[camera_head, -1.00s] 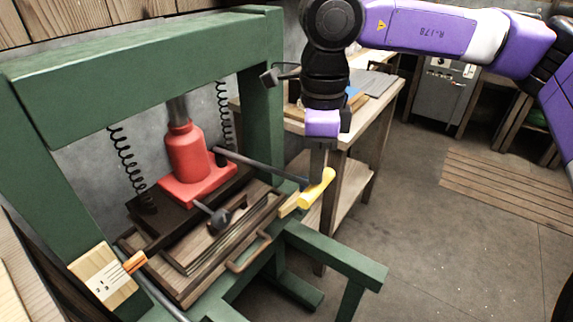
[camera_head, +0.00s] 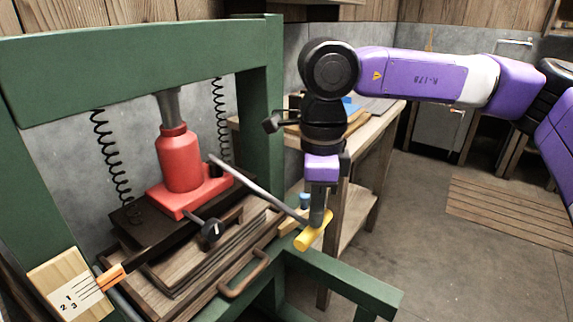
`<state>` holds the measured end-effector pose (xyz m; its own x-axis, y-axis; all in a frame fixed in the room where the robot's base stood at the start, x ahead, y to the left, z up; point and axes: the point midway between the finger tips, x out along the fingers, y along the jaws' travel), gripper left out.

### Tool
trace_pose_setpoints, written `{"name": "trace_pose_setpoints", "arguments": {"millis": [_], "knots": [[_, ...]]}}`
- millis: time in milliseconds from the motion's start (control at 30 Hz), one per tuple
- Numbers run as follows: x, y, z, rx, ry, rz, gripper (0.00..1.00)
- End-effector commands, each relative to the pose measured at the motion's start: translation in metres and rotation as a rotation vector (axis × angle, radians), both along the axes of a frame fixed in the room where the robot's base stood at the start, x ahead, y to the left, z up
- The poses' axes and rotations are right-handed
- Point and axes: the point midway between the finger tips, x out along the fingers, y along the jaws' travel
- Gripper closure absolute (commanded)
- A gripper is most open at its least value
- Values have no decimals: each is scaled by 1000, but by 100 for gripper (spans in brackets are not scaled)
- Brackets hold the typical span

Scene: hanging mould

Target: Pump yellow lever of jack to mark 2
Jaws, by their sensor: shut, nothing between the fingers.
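The red jack (camera_head: 180,163) stands upright in the green press frame. Its grey lever rod (camera_head: 258,190) slopes down to the right and ends in a yellow handle (camera_head: 313,232). My gripper (camera_head: 318,218) points down, shut and empty, with its fingertips at the top of the yellow handle, apparently touching it. A pale wooden mark board (camera_head: 60,275) with lines numbered 1, 2 and 3 is at the lower left. An orange pointer (camera_head: 110,277) reaches the right side of its lines; I cannot tell which line it meets.
The green frame (camera_head: 130,68) surrounds the jack, with coil springs (camera_head: 110,150) hanging at both sides. A black knob (camera_head: 212,230) sits in front of the jack. A wooden bench (camera_head: 365,150) stands behind my gripper.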

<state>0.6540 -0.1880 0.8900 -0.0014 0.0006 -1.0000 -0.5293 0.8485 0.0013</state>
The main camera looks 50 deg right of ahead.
Motion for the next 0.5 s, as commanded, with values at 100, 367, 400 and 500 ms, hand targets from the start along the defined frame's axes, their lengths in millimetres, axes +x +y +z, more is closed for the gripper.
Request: {"name": "trace_pose_setpoints", "arguments": {"millis": [100,367,400,500], "knots": [[0,-1,16,-2,-1,-1,100],[1,-1,55,-2,-2,-1,100],[0,0,61,-1,-2,0,100],[0,0,75,-1,-2,0,100]]}}
